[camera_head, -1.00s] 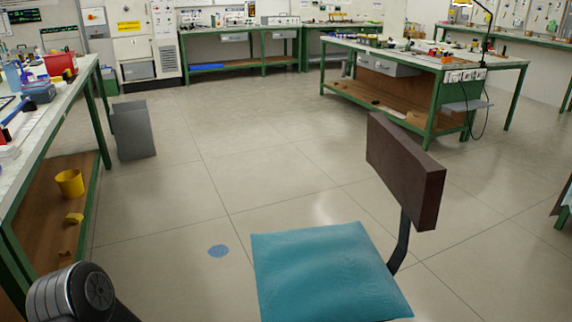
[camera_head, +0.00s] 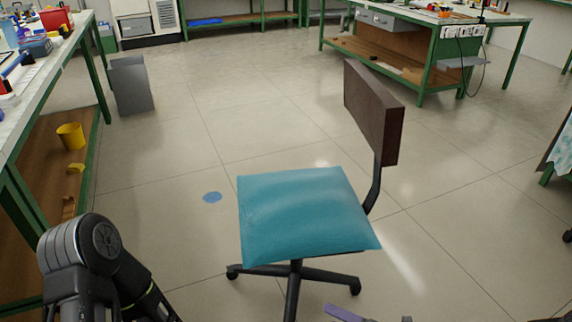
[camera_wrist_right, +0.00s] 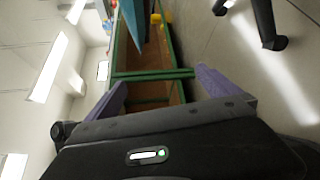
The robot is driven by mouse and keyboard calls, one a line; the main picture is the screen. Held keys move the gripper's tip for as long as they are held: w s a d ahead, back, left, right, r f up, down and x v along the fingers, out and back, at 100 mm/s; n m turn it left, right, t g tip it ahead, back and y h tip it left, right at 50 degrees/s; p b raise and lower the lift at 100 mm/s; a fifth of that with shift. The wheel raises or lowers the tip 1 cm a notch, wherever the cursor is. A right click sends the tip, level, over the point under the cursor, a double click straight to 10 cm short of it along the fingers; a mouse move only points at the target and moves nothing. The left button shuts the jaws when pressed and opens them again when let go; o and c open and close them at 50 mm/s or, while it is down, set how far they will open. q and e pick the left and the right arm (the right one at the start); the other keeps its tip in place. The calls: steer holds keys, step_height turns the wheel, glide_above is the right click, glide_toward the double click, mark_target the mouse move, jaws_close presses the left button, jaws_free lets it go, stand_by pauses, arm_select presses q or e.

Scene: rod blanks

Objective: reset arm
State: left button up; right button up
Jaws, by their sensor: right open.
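My right gripper (camera_wrist_right: 161,78) shows in the right wrist view with its two purple fingers spread wide apart and nothing between them. A purple finger, apparently of this gripper, also shows at the bottom edge of the head view, below the chair. My left arm's dark links stand at the lower left of the head view; the left gripper is not in sight. No rod blanks can be made out.
A teal swivel chair (camera_head: 300,210) stands close in front. A green-framed bench (camera_head: 50,60) runs along the left, with a yellow bucket (camera_head: 70,136) on its lower shelf. A grey bin (camera_head: 131,86) stands beside it. Open floor lies beyond the chair.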

steer(key=s+a+f+n+g, duration=0.4)
steer(key=s+a+n+g, duration=0.2)
steer(key=s+n, duration=0.2)
steer(key=s+f+n+g+h, duration=0.35)
steer(key=s+n, duration=0.25)
steer(key=n, duration=0.3)
steer(key=s+f+n+g+h, duration=0.2)
steer(key=s+f+n+h, duration=0.25)
steer(key=n, duration=0.55)
step_height(320, 180, up, 26)
steer(key=w+n+t+h+p, duration=0.1)
steer(key=n+t+p, duration=0.2)
steer(key=n+p, duration=0.8)
steer(key=p, duration=1.4)
steer(key=shift+w+d+r+n+h+p, duration=0.2)
steer(key=shift+w+n+h+p, duration=0.1)
steer(key=shift+w+p, duration=0.1)
steer(key=shift+a, duration=0.15)
